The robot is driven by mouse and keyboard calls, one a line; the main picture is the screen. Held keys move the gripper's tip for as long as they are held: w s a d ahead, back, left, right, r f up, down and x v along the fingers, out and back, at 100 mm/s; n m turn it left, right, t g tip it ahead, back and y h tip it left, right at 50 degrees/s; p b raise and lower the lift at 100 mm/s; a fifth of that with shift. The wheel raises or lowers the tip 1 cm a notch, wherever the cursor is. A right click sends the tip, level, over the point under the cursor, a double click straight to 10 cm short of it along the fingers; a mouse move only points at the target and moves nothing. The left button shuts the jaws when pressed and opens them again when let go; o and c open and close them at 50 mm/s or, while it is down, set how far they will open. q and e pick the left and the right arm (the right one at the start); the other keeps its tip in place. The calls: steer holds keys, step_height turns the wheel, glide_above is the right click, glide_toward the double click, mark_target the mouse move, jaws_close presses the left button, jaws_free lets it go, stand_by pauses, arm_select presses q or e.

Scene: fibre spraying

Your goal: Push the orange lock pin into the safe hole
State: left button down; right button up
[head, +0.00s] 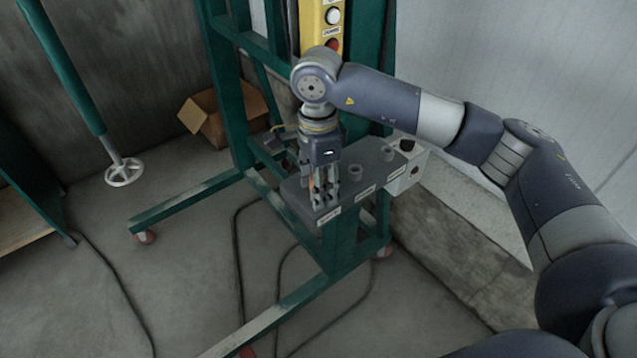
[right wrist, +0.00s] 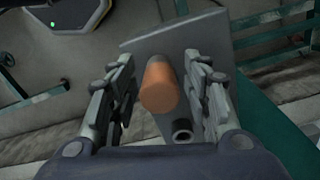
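The orange lock pin (right wrist: 160,88) stands between the two fingers of my right gripper (right wrist: 158,75) in the right wrist view. A gap shows on its left side, and it lies close to the right finger. In the head view my right gripper (head: 325,190) points down over the near left end of a grey panel (head: 372,170), with a little orange showing between the fingers. Two short hollow sockets stand on the panel, a nearer one (head: 355,171) and a farther one (head: 386,153). The pin's lower end is hidden. My left gripper is not in view.
White labels (head: 365,192) line the panel's front edge, too small to read. A black knob (head: 407,145) sits at its far right. The green frame (head: 240,110) carries the panel. A cardboard box (head: 222,115) lies behind. Cables (head: 238,260) run across the floor.

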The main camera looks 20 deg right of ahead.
steer(key=shift+r, duration=0.15)
step_height(320, 180, up, 12)
steer(key=shift+f, duration=0.1)
stand_by(0.5)
stand_by(0.4)
